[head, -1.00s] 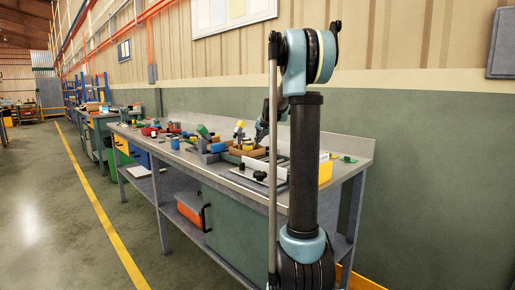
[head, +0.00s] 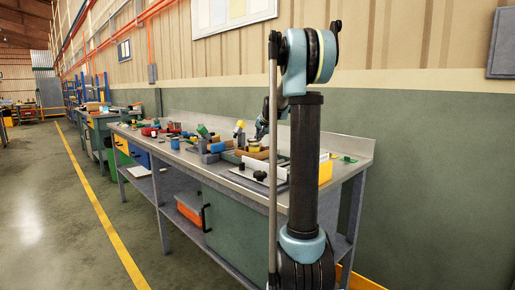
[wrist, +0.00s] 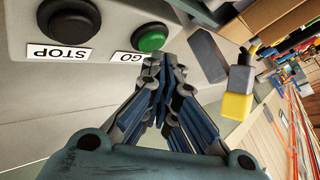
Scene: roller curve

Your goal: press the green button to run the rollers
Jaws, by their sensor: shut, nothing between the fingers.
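The green button (wrist: 150,38) sits on a pale control box (wrist: 112,18) in the wrist view, above a white label reading GO. A dark button (wrist: 68,18) with a STOP label is to its left. My gripper (wrist: 164,62) is shut and empty. Its fingertips are just below and right of the green button in the picture, close to the GO label. I cannot tell whether they touch the box. The button's face is uncovered. In the head view my arm hides much of the bench's near end, and the button cannot be made out.
A yellow and grey connector (wrist: 238,95) lies right of my fingers in the wrist view. The long metal bench (head: 228,174) carries several small parts and tools. A yellow box (head: 325,171) stands at its right end. The floor (head: 60,215) in front is clear.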

